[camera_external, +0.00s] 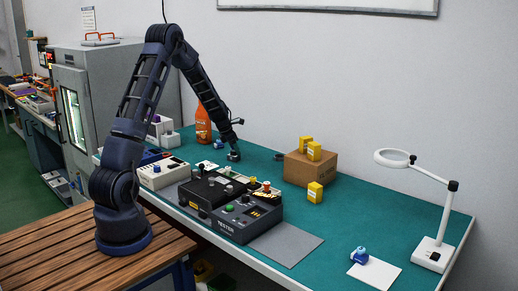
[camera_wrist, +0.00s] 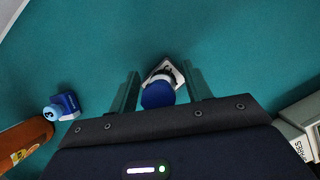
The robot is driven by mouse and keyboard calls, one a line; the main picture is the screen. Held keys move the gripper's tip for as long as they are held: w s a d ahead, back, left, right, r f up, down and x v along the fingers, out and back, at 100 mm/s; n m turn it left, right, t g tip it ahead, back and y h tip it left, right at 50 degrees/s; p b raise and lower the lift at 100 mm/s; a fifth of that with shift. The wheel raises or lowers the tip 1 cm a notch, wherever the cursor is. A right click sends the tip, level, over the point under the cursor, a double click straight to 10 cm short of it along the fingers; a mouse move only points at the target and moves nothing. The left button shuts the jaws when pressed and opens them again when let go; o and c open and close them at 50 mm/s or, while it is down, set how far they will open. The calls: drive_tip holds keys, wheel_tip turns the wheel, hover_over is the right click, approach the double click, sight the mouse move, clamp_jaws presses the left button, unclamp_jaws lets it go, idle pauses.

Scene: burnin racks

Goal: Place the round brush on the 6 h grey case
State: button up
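My gripper (camera_wrist: 160,68) is open, pointing down low over the green bench; in the external view it (camera_external: 234,156) is right of the orange bottle. Between its fingers in the wrist view is a round dark-blue top (camera_wrist: 158,95) with a white and grey part beyond; it may be the round brush. A gap shows beside the right finger, and contact is not visible. A pale grey case (camera_wrist: 305,118) with partly readable lettering is at the wrist view's lower right. A pale grey case (camera_external: 155,178) with knobs stands front left in the external view; no 6 h mark is readable.
An orange bottle (camera_external: 203,124) stands behind my gripper, with a small blue item (camera_wrist: 68,103) near it. The black tester (camera_external: 232,220) stands in front. A cardboard box (camera_external: 307,170) with yellow packs and a magnifier lamp (camera_external: 433,250) are right.

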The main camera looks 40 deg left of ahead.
drive_tip(key=v, duration=1.2)
drive_tip(key=s+d+r+m, duration=0.8)
drive_tip(key=s+r, duration=0.1)
drive_tip(key=r, duration=0.1)
drive_tip(key=s+d+r+m, duration=0.6)
drive_tip(key=s+r+m, duration=0.15)
drive_tip(key=s, duration=0.35)
drive_tip(key=s+d+m+y, duration=0.1)
drive_tip(key=s+d+m, duration=0.1)
drive_tip(key=s+m, duration=0.6)
drive_tip(key=s+d+r+m, duration=0.1)
drive_tip(key=s+d+m, duration=0.1)
drive_tip(key=s+m, duration=0.6)
drive_tip(key=shift+s+d+t+y, duration=0.3)
drive_tip(key=shift+s+y, duration=0.1)
drive_tip(key=shift+s, duration=3.1)
